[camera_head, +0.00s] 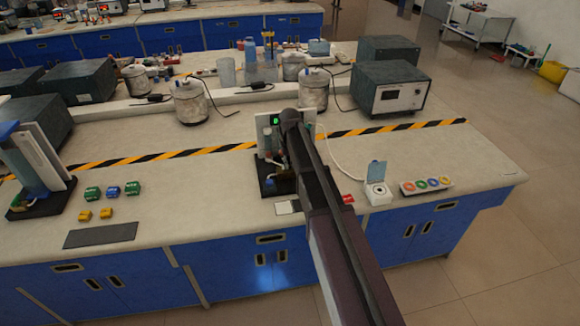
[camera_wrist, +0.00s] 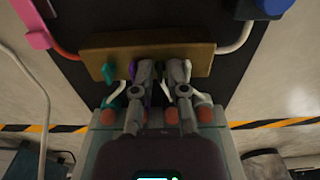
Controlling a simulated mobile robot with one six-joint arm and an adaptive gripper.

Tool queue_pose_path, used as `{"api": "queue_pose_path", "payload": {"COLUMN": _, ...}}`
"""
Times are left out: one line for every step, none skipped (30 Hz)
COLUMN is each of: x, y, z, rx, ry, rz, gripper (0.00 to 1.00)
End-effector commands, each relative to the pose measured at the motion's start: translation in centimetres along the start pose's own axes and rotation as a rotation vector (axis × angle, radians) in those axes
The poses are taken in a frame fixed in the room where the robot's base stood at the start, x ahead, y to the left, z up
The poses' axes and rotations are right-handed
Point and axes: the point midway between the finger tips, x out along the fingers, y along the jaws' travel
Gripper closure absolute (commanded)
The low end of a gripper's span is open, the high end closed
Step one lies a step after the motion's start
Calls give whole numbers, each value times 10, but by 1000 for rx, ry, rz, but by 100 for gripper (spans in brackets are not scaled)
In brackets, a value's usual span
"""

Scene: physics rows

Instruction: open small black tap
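In the wrist view, a brown block (camera_wrist: 200,54) carries a row of small taps with coloured levers. A teal lever (camera_wrist: 108,74) and white levers (camera_wrist: 115,93) show beside my fingers, and a purple part (camera_wrist: 135,88) shows by the left finger. My gripper (camera_wrist: 161,70) is at the block's near edge, its two grey fingers a small gap apart. Something dark shows between the fingertips; I cannot tell whether it is the small black tap or whether a finger touches it. In the head view, my arm hides my gripper and most of the tap stand (camera_head: 266,165).
In the wrist view, a pink part (camera_wrist: 32,22) with a red tube is at left, and a blue part (camera_wrist: 272,6) with a white tube is at right. In the head view, a white box with a raised lid (camera_head: 378,192) and a coloured-ring strip (camera_head: 426,185) stand right of my arm.

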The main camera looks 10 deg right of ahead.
Motion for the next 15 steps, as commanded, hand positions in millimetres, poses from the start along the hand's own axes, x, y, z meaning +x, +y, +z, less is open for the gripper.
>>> {"api": "queue_pose_path", "payload": {"x": 0, "y": 0, "z": 0, "rx": 0, "ry": 0, "rz": 0, "gripper": 81}}
{"api": "queue_pose_path", "payload": {"x": -1, "y": 0, "z": 0, "rx": 0, "ry": 0, "rz": 0, "gripper": 81}}
{"api": "queue_pose_path", "payload": {"x": -1, "y": 0, "z": 0, "rx": 0, "ry": 0, "rz": 0, "gripper": 81}}
{"api": "queue_pose_path", "payload": {"x": -1, "y": 0, "z": 0, "rx": 0, "ry": 0, "rz": 0, "gripper": 81}}
{"api": "queue_pose_path", "payload": {"x": -2, "y": 0, "z": 0, "rx": 0, "ry": 0, "rz": 0, "gripper": 81}}
{"api": "queue_pose_path", "payload": {"x": -2, "y": 0, "z": 0, "rx": 0, "ry": 0, "rz": 0, "gripper": 81}}
{"api": "queue_pose_path", "payload": {"x": -3, "y": 0, "z": 0, "rx": 0, "ry": 0, "rz": 0, "gripper": 81}}
{"api": "queue_pose_path", "payload": {"x": -3, "y": 0, "z": 0, "rx": 0, "ry": 0, "rz": 0, "gripper": 81}}
{"api": "queue_pose_path", "payload": {"x": -4, "y": 0, "z": 0, "rx": 0, "ry": 0, "rz": 0, "gripper": 81}}
{"api": "queue_pose_path", "payload": {"x": -4, "y": 0, "z": 0, "rx": 0, "ry": 0, "rz": 0, "gripper": 81}}
{"api": "queue_pose_path", "payload": {"x": -5, "y": 0, "z": 0, "rx": 0, "ry": 0, "rz": 0, "gripper": 81}}
{"api": "queue_pose_path", "payload": {"x": -5, "y": 0, "z": 0, "rx": 0, "ry": 0, "rz": 0, "gripper": 81}}
{"api": "queue_pose_path", "payload": {"x": -6, "y": 0, "z": 0, "rx": 0, "ry": 0, "rz": 0, "gripper": 81}}
{"api": "queue_pose_path", "payload": {"x": -6, "y": 0, "z": 0, "rx": 0, "ry": 0, "rz": 0, "gripper": 81}}
{"api": "queue_pose_path", "payload": {"x": -6, "y": 0, "z": 0, "rx": 0, "ry": 0, "rz": 0, "gripper": 81}}
